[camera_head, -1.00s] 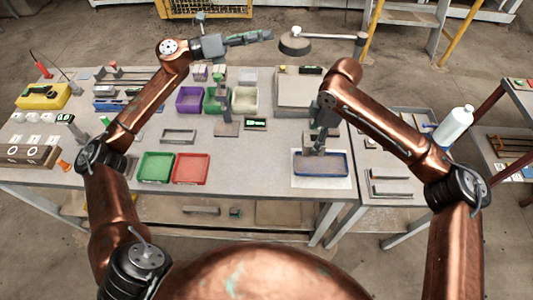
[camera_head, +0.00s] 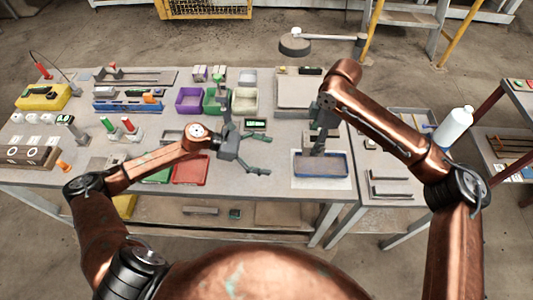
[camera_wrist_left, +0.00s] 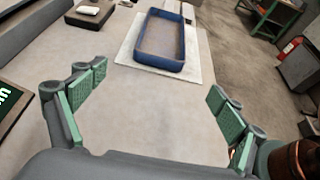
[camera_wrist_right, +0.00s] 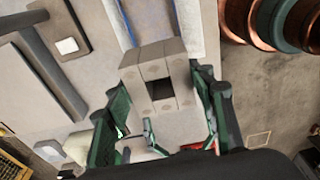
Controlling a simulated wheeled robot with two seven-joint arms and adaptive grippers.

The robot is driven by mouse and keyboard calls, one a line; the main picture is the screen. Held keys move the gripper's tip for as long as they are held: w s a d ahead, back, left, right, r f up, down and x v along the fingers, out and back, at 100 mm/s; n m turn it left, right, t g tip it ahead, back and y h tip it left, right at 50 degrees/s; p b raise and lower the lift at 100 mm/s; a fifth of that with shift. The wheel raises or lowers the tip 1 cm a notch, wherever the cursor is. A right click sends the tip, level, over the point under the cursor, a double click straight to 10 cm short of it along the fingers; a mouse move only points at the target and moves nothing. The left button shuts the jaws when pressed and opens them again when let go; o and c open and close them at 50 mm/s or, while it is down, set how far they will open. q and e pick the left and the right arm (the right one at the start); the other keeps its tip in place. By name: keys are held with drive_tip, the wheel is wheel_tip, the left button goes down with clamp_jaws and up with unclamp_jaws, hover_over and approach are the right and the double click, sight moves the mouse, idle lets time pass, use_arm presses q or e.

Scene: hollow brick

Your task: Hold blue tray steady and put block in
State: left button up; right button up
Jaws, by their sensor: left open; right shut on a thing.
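The blue tray (camera_head: 322,177) lies on a white sheet at the right end of the table. It looks empty in the left wrist view (camera_wrist_left: 158,62), and a strip of blue shows at the top of the right wrist view. My right gripper (camera_wrist_right: 163,95) is shut on the grey hollow block (camera_wrist_right: 150,62), which has a square hole. In the head view my right gripper (camera_head: 320,143) is at the tray's back side, and the block is hard to make out. My left gripper (camera_head: 266,155) is open and empty, left of the tray and apart from it, facing it.
A red tray (camera_head: 190,172) and a partly hidden green tray are under my left arm. Purple (camera_head: 188,100), green and pale bins stand at the back. A small display (camera_head: 255,124) sits behind my left gripper. Bare tabletop lies between my left gripper and the blue tray.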

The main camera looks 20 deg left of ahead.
sight(294, 162)
use_arm(q)
drive_tip(key=x, duration=1.1)
drive_tip(key=shift+w+d, duration=0.1)
drive_tip(key=shift+d, duration=0.15)
drive_tip(key=shift+c, duration=0.5)
drive_tip(key=c, duration=1.6)
